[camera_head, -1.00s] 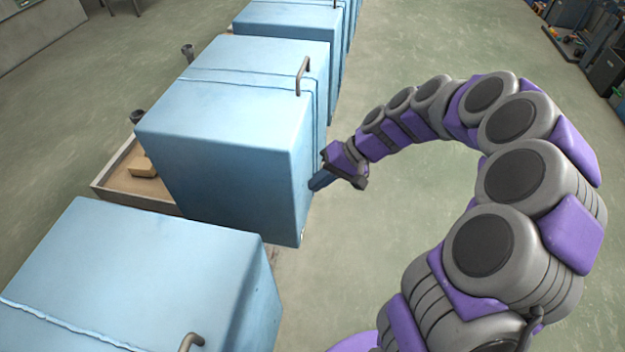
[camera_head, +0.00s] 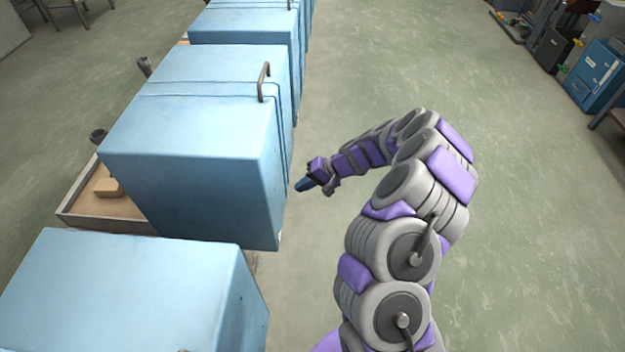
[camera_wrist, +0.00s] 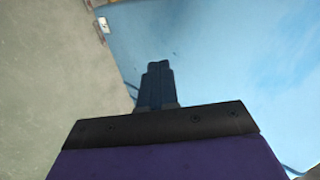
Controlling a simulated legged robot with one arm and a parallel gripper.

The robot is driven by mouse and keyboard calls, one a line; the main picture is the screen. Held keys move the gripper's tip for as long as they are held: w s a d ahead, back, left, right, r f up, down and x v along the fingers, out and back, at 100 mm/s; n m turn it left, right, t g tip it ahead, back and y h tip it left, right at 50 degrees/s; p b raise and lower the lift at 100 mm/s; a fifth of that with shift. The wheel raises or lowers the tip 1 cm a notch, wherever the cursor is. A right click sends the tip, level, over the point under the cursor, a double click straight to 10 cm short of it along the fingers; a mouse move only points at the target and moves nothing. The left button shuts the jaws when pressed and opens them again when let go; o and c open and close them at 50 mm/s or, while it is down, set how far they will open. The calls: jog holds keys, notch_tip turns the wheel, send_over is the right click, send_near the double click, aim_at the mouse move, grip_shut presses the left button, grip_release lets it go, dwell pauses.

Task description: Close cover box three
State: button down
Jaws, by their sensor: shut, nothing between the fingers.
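Several light-blue cover boxes stand in a row. Which one is box three is not marked in these views. The middle cover box (camera_head: 195,130) has a metal handle (camera_head: 264,80) near its right top edge. My gripper (camera_head: 303,186) is beside the right face of this box, with a narrow gap between them in the head view. Its dark blue fingers are shut and empty. In the wrist view my gripper (camera_wrist: 157,70) points at a blue box face (camera_wrist: 230,50) that fills the right side. I cannot tell the exact distance from that view.
A near cover box (camera_head: 130,290) stands at the lower left. Another box (camera_head: 245,35) stands behind the middle one. Open floor (camera_head: 530,200) lies to the right.

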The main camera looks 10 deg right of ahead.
aim_at(273, 193)
jog(key=shift+w+a+f+b, duration=0.15)
jog(key=shift+w+a+f, duration=0.25)
jog(key=shift+a, duration=0.65)
jog(key=shift+w+a+f+b, duration=0.1)
jog(key=shift+w+a+f, duration=0.3)
jog(key=shift+a, duration=0.65)
jog(key=shift+w+a+f+b, duration=0.2)
jog(key=shift+a+f, duration=0.25)
jog(key=shift+a, duration=0.6)
jog(key=shift+w+a, duration=0.1)
